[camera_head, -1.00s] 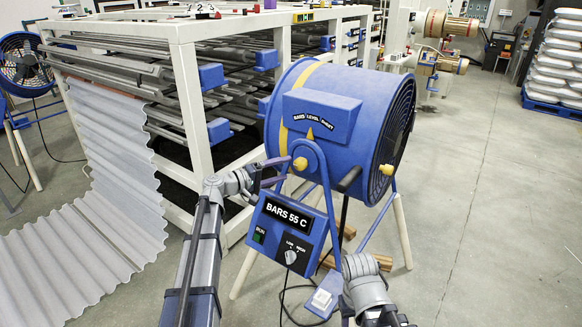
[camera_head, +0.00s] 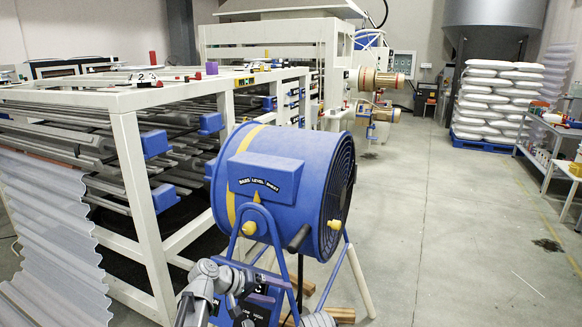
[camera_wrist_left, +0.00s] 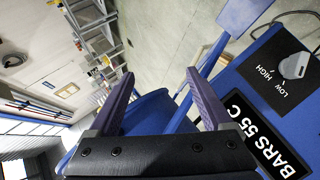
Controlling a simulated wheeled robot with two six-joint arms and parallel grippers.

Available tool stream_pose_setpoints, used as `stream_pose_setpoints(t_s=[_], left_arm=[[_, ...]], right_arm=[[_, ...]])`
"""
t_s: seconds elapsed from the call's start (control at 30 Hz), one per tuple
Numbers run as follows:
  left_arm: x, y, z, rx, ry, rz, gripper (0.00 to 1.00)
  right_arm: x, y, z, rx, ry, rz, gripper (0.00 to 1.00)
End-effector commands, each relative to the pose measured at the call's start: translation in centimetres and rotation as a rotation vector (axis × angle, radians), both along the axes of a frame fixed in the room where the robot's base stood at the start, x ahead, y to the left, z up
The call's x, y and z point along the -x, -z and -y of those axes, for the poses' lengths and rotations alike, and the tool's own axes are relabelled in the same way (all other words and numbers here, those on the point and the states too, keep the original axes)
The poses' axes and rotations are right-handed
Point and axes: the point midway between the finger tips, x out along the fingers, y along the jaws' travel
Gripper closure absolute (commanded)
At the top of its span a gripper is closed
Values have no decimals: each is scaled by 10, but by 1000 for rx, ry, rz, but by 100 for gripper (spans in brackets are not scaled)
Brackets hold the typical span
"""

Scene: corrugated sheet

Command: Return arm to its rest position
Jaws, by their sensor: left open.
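My left gripper (camera_head: 262,290) is at the lower middle of the head view, in front of the blue fan's stand and control box. In the left wrist view its two purple fingers (camera_wrist_left: 160,78) are spread apart with nothing between them. The blue drum fan (camera_head: 275,185) stands upright on its legs, its yellow knob facing me. The control box labelled BARS 55 C (camera_wrist_left: 265,130) shows close beside the fingers in the wrist view. In the head view my arm mostly hides this box. Only a grey piece of my right arm shows at the bottom edge; its gripper is out of view.
A white frame rack (camera_head: 130,160) with grey bars fills the left. Stacked white sacks (camera_head: 495,100) on a blue pallet stand at the back right, beside a shelf (camera_head: 550,140).

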Motion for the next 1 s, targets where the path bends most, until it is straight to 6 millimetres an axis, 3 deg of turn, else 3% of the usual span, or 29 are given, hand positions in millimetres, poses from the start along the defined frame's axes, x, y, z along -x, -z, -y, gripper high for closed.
stream_pose_setpoints(t_s=[0.03,0.13,0.3,0.4,0.6,1.0], left_arm=[[36,13,23,-98,76,-37,17],[92,41,42,-317,202,-109,17],[169,67,39,-669,357,-191,17],[197,71,28,-832,404,-216,17],[221,69,12,-1016,441,-233,17],[223,68,8,-1044,442,-236,17]], right_arm=[[0,-5,0,0,0,0,50],[0,-10,0,0,0,0,50],[0,-18,0,0,0,0,50],[0,-20,0,0,0,0,50],[0,-23,0,0,0,0,50],[0,-23,0,0,0,0,50]])
